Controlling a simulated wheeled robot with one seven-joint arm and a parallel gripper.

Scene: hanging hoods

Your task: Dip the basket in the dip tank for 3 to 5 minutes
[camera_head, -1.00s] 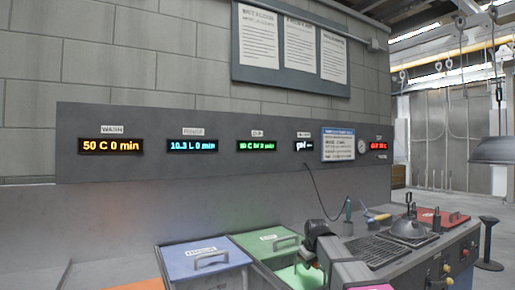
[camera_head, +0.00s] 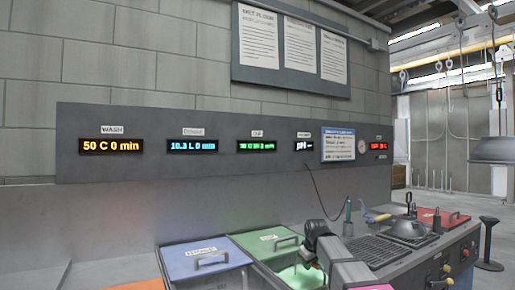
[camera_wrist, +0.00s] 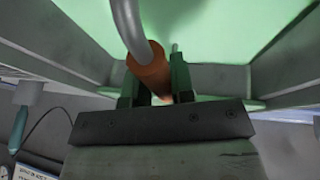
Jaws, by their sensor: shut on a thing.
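My gripper (camera_wrist: 155,90) is shut on the orange-brown grip (camera_wrist: 150,72) of a bent grey handle. In the wrist view the handle runs up out of the frame over glowing green liquid. The basket body is not visible, so I cannot tell how deep it sits. The dip tank (camera_wrist: 225,25) shows its green inside and grey walls on both sides. In the head view the tank's bright green opening (camera_head: 300,279) lies beside my arm, which hides part of it. The green dip display (camera_head: 257,146) is lit, but its text is too blurred to read surely.
A green lid (camera_head: 266,241) and a blue-purple rinse lid (camera_head: 203,258) lie left of my arm. A dark grate (camera_head: 375,250), a domed cover (camera_head: 410,231) and a red lid (camera_head: 445,217) are to the right. The display panel (camera_head: 225,165) stands behind.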

